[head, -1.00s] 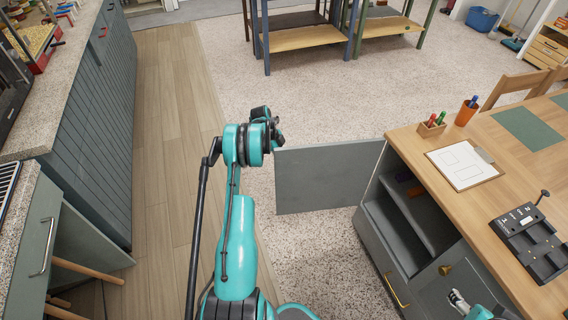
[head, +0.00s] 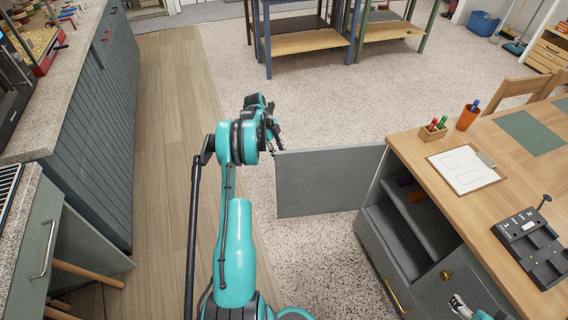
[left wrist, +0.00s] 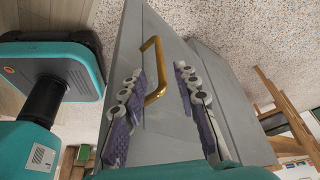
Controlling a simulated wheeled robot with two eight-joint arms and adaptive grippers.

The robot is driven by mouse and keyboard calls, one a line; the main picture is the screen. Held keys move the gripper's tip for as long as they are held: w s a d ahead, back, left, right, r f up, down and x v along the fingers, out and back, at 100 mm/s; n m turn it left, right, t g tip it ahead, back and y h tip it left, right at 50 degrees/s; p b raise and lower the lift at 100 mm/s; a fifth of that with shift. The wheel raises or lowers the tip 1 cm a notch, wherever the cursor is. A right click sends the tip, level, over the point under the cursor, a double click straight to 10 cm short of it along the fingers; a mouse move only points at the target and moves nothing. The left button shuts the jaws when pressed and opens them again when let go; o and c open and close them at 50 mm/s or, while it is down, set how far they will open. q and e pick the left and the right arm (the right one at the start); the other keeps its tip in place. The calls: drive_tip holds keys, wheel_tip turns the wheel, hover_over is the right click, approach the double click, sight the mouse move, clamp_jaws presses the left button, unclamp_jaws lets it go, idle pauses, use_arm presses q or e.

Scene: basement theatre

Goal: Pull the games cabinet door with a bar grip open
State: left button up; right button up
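The grey cabinet door (head: 330,182) stands swung wide open from the wooden-topped cabinet (head: 403,256), baring its shelves. Its brass bar grip (left wrist: 154,70) shows in the left wrist view on the door face (left wrist: 165,118). My left gripper (head: 276,140) is at the door's free edge in the head view. In the left wrist view its padded fingers (left wrist: 160,100) are spread apart, with part of the bar grip between them, nearer the left finger. I see no grip closed on it. My right gripper (head: 459,304) is partly visible at lower right; its fingers are unclear.
Another brass bar (head: 396,295) and a brass knob (head: 446,274) are on the cabinet front. A counter (head: 75,65) lines the left.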

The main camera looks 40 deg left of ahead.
use_arm(q)
drive_tip(key=v, duration=0.4)
drive_tip(key=shift+a+r, duration=0.1)
drive_tip(key=shift+r, duration=0.3)
